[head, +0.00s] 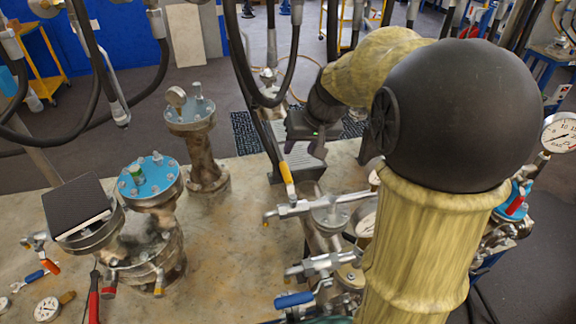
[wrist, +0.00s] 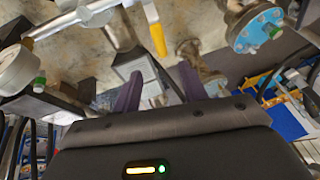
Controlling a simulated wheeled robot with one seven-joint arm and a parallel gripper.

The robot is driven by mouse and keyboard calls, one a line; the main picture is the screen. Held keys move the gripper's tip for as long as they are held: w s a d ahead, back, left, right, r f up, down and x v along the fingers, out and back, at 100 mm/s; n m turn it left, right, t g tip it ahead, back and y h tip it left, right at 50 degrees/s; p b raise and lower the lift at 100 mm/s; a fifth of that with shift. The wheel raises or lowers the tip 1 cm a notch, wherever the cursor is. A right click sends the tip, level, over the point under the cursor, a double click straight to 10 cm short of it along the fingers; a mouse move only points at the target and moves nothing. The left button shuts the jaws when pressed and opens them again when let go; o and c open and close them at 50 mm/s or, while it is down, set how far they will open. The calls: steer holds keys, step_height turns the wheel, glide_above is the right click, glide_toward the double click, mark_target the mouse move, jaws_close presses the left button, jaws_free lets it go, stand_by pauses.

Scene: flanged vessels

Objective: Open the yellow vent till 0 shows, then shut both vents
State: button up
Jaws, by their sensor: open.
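The yellow vent lever (head: 287,172) stands up from a metal valve (head: 295,208) on the central flanged vessel. It also shows in the wrist view (wrist: 154,28), beyond my fingers. My gripper (head: 303,150) is above and behind the lever in the head view. In the wrist view my gripper (wrist: 160,82) has its two purple fingers apart, with nothing held. A blue-handled valve (head: 293,300) sits lower on the same fittings; I cannot tell if it is the second vent. A gauge (head: 367,224) beside the vessel is partly hidden by my arm, its reading not legible.
A blue-topped vessel (head: 152,180) and a tall vessel (head: 190,118) stand left on the bench (head: 232,250). Hoses (head: 90,70) hang overhead. Another gauge (head: 560,132) is at the right. A loose gauge (head: 47,308) and red-handled tool (head: 94,297) lie at the front left.

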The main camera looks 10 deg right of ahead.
mark_target(287, 170)
steer(key=p+x, duration=0.1)
steer(key=x, duration=1)
steer(key=shift+w+f, duration=0.1)
steer(key=shift+f, duration=0.25)
jaws_close()
